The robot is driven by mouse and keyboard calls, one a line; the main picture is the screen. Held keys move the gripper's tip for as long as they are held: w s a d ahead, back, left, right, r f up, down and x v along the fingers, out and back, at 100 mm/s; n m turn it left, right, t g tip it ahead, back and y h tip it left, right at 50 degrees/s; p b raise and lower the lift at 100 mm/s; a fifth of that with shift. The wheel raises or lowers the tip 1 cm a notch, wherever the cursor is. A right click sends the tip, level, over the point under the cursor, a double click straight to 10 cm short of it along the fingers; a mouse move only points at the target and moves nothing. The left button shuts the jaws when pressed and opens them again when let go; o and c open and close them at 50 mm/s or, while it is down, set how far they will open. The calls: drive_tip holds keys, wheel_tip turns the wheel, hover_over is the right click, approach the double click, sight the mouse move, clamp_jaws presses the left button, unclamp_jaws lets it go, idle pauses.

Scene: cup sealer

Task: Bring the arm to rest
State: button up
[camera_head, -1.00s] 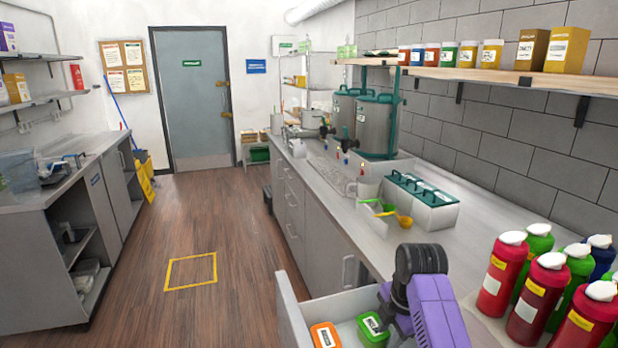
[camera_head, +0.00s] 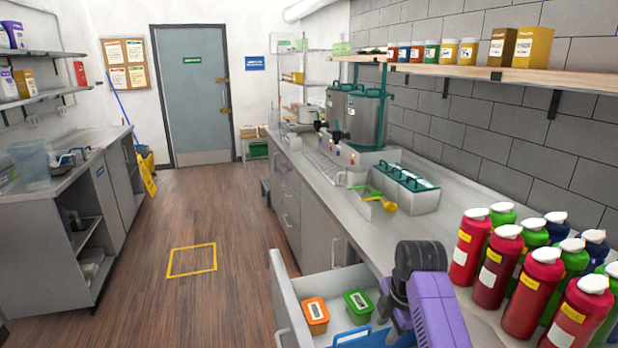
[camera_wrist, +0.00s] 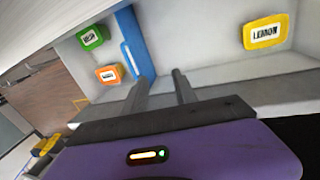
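My gripper (camera_wrist: 160,88) shows in the wrist view with its two dark fingers apart and nothing between them. It is above the open drawer (camera_head: 283,292); whether it is inside the rim I cannot tell. My purple arm with its black joint reaches up at the bottom of the head view, and my gripper is hidden there. In the drawer are an orange tub (camera_head: 316,314) and a green tub (camera_head: 358,306). The wrist view also shows a yellow tub labelled LEMON (camera_wrist: 265,32) beyond a blue divider (camera_wrist: 134,42).
Red, green and blue bottles (camera_head: 503,262) crowd the counter right of my arm. A teal-lidded container (camera_head: 405,187) and tall dispensers (camera_head: 366,120) stand farther back. The wooden floor (camera_head: 196,225) left of the drawer is clear, up to a grey cabinet (camera_head: 50,235).

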drive_tip(key=w+r+m+t, duration=0.5)
drive_tip(key=w+r, duration=0.1)
drive_tip(key=w, duration=0.1)
drive_tip(key=s+f+m+t+b, duration=0.2)
drive_tip(key=s+m, duration=0.3)
drive_tip(key=s, duration=1.4)
drive_tip(key=s+d+f+m+t+b, duration=0.1)
drive_tip(key=s+f+m+b, duration=0.3)
drive_tip(key=s, duration=1.5)
drive_tip(key=s+f+m+t+b, duration=0.3)
drive_tip(key=s+m, duration=0.3)
drive_tip(key=s, duration=1.4)
drive_tip(key=shift+d+f+m+t+h+b, duration=0.3)
drive_tip(key=shift+t+b, duration=0.2)
drive_tip(key=shift+t, duration=0.1)
